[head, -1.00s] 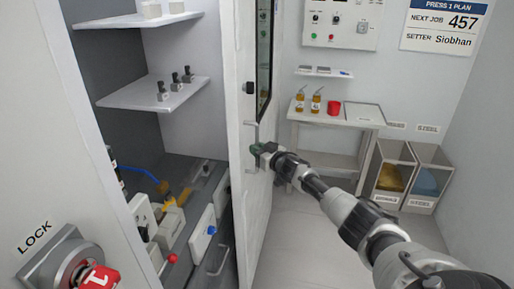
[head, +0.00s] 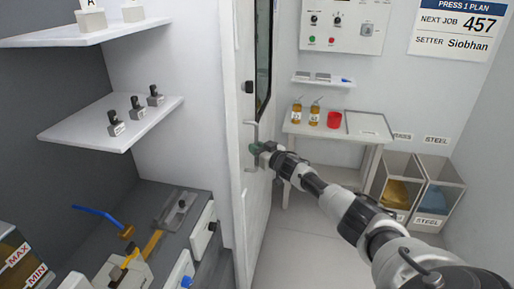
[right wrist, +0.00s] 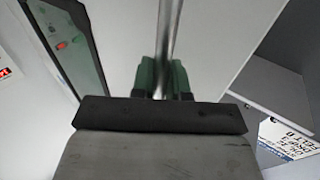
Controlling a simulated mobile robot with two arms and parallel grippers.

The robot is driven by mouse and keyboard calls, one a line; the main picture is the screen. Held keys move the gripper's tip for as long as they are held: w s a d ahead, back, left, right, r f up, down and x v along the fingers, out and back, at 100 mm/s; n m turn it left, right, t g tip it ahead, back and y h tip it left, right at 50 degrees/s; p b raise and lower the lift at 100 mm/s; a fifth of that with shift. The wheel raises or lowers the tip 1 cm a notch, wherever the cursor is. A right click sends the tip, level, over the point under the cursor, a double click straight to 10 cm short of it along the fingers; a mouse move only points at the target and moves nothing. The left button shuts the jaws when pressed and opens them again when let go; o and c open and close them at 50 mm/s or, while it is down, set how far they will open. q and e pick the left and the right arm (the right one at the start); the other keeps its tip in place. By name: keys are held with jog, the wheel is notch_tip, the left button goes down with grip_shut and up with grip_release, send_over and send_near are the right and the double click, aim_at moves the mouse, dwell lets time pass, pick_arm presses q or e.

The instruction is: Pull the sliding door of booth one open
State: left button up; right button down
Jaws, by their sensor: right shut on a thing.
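The sliding door (head: 251,215) is a pale panel with a dark window, seen at a steep angle in the middle of the head view. The booth's inside shows open to its left. A vertical metal bar handle (head: 249,130) stands on the door. My right gripper (head: 257,149) is shut on this handle. In the right wrist view the bar (right wrist: 168,45) runs between the green finger pads of my right gripper (right wrist: 163,77). My left gripper is not in view.
To the right stand a small table (head: 340,129) with bottles and a red cup, and bins (head: 437,195). Pale floor (head: 300,245) lies clear beside the door.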

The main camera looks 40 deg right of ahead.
jog(key=shift+f, duration=0.1)
jog(key=c, duration=1.2)
grip_release()
jog(key=shift+o, duration=0.2)
jog(key=shift+s, duration=0.15)
jog(key=s+d+b, duration=0.1)
jog(key=s, duration=0.9)
jog(key=shift+s+d, duration=0.2)
